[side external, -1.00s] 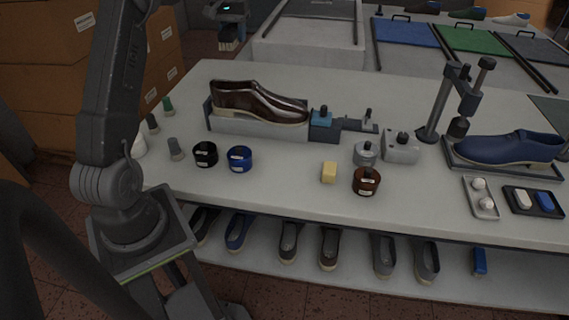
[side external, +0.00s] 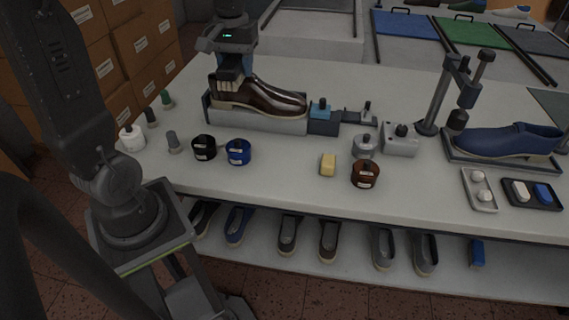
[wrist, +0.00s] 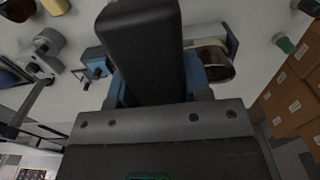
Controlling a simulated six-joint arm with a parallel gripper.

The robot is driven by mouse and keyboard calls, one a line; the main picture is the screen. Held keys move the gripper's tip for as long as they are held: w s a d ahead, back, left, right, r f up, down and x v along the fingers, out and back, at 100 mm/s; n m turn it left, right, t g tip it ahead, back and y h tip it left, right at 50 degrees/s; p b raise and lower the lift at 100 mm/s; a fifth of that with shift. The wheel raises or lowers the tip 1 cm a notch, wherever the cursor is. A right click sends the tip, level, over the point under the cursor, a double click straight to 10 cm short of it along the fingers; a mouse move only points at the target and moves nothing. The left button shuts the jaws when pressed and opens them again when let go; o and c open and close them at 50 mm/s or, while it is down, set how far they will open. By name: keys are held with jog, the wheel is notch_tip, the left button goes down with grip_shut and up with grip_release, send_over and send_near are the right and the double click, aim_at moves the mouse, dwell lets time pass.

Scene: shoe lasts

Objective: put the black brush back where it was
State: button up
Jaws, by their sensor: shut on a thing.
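My gripper (side external: 232,78) is over the heel end of the brown shoe (side external: 262,98), which sits in a grey holder (side external: 260,122) on the table. In the wrist view my gripper is shut on a long black block with rounded edges, the black brush (wrist: 142,45), its blue fingers on either side. The brush covers the middle of that view. In the side view the brush is hard to tell apart from the gripper, and a pale part hangs below the jaws close to the shoe. Whether it touches the shoe I cannot tell.
A black jar (side external: 204,148), a blue jar (side external: 238,152), a yellow block (side external: 328,163) and a brown jar (side external: 365,173) stand along the front. Several small bottles stand at the left, including a green-topped one (side external: 167,99). A blue shoe (side external: 508,142) is at the right.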

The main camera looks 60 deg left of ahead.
notch_tip(320, 180, down, 11)
send_over(286, 160)
notch_tip(286, 160, down, 7)
jog(key=shift+f, duration=1.95)
jog(key=o, duration=0.9)
jog(key=shift+f, duration=0.1)
